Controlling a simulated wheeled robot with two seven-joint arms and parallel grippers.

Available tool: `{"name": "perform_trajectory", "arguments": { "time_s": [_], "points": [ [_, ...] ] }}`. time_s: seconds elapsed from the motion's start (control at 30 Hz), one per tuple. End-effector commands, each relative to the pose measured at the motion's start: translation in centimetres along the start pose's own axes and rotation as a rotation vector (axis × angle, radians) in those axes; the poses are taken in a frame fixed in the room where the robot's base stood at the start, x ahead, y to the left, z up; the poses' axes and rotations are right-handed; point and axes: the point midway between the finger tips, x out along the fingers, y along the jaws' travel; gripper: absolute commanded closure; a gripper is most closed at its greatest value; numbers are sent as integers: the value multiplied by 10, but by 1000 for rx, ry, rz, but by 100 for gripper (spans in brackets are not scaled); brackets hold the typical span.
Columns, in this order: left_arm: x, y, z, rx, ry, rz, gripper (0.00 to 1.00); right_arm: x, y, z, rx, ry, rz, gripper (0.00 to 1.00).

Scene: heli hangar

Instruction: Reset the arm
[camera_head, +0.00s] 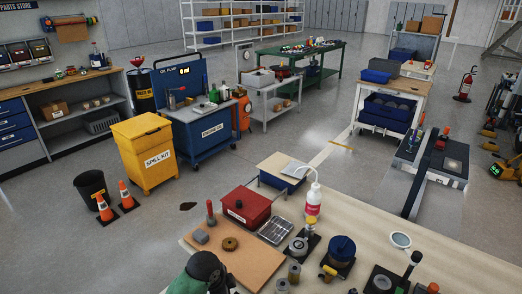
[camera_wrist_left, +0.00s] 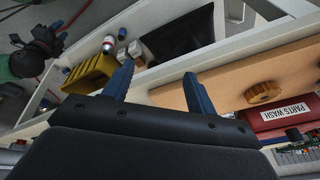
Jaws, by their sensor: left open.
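My left gripper (camera_wrist_left: 158,72) shows in the left wrist view with its two blue fingers spread apart. Nothing is between them. Behind the fingers are the pale table edge, a tan board and a yellow bin (camera_wrist_left: 92,74). In the head view I cannot make out my left gripper. A dark rounded shape with green (camera_head: 205,268) stands at the bottom edge there, and I cannot tell what it is. My right gripper shows in neither view.
The workbench (camera_head: 455,262) holds a red parts-wash box (camera_head: 246,206), a tan board (camera_head: 238,258), a squirt bottle (camera_head: 313,198) and several small parts. Beyond are a yellow spill-kit bin (camera_head: 146,155), cones (camera_head: 105,207) and a blue cart (camera_head: 205,132).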

Motion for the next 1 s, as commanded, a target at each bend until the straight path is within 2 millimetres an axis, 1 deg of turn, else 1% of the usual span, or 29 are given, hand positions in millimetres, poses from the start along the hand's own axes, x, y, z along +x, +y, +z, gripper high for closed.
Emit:
{"name": "perform_trajectory", "arguments": {
  "time_s": [0.03, 0.27, 0.47, 0.6, 0.7, 0.8, 1.0],
  "points": [
    [0, 13, 3, -51, 8, -4, 43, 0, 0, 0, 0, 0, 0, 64],
    [-7, 59, 26, -308, 22, -48, 43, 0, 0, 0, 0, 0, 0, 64],
    [-19, 98, 53, -544, 19, -91, 43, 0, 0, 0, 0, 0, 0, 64],
    [-30, 124, 77, -712, 6, -126, 43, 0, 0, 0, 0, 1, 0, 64],
    [-39, 141, 93, -817, -7, -152, 43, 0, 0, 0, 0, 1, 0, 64],
    [-46, 152, 106, -894, -17, -174, 43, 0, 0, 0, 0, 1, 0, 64],
    [-57, 170, 124, -1004, -36, -207, 43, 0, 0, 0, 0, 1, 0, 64]
  ]
}}
